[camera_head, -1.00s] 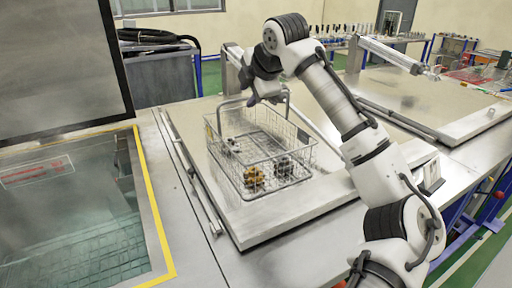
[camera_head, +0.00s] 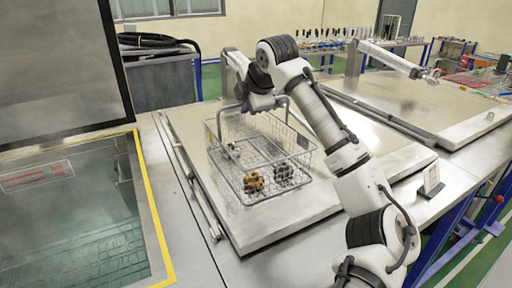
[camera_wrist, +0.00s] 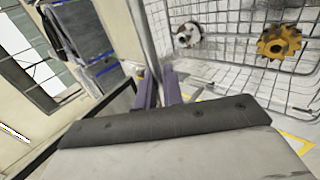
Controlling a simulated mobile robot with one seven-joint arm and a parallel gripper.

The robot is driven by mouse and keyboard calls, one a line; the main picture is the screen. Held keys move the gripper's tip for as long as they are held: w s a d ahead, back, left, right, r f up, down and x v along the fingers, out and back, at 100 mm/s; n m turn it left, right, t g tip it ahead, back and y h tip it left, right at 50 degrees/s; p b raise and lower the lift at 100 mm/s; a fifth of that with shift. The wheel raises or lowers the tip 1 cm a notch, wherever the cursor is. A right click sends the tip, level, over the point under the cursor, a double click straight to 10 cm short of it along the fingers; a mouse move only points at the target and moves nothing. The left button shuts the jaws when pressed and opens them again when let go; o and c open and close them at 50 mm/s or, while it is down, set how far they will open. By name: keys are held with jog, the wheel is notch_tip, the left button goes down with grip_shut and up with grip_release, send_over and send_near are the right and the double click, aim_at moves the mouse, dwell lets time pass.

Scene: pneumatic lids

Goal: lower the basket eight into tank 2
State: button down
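The wire basket (camera_head: 262,190) with a tall handle is over the closed middle lid. A yellow gear (camera_head: 253,182) and dark metal parts lie in it. My gripper (camera_head: 262,103) is at the top of the handle. In the wrist view its purple fingers (camera_wrist: 160,88) are close together on the handle bar (camera_wrist: 148,40), with the basket wires (camera_wrist: 235,50) beyond. I cannot tell whether the basket rests on the lid or hangs just above it. An open tank (camera_head: 80,225) with liquid is at the left. I cannot read which tank is number 2.
The closed middle lid (camera_head: 270,235) is a broad flat metal plate. A raised dark lid (camera_head: 60,70) stands behind the open tank. Another closed lid (camera_head: 410,100) lies at the right. A small sign (camera_head: 431,178) stands on the counter. Yellow edging (camera_head: 152,215) borders the open tank.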

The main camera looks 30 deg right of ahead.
jog(key=shift+r+p, duration=1.6)
jog(key=shift+r, duration=0.1)
dwell(0.4)
